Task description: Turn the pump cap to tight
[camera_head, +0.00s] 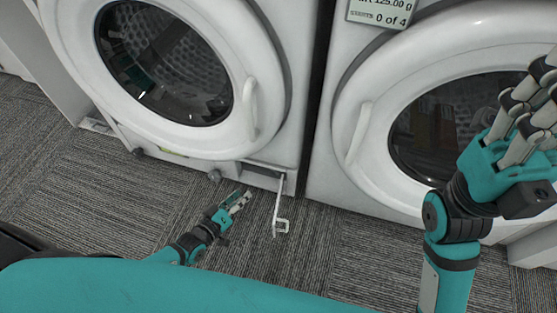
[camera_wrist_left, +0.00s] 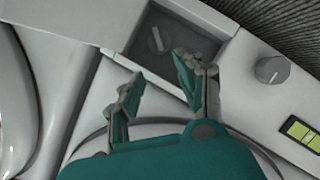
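The pump cap (camera_wrist_left: 158,40) is a dark round cap with a pale grip bar across it. It sits in a recessed compartment (camera_wrist_left: 137,48) low on the left washer, and the bar looks tilted in the left wrist view. In the head view the cap itself does not show. My left gripper (camera_wrist_left: 157,70) is open and empty, its two fingers apart and pointing at the compartment, short of the cap. In the head view my left gripper (camera_head: 243,199) is low in front of the left washer. My right gripper (camera_head: 530,100) is raised before the right washer, fingers partly cut off.
The compartment's white flap (camera_head: 279,210) hangs open beside my left gripper. A grey knob (camera_wrist_left: 272,69) and a yellow-green label (camera_wrist_left: 302,132) are beside the compartment. The left washer (camera_head: 225,140) and right washer (camera_head: 330,170) stand close together. Carpet (camera_head: 100,200) in front is clear.

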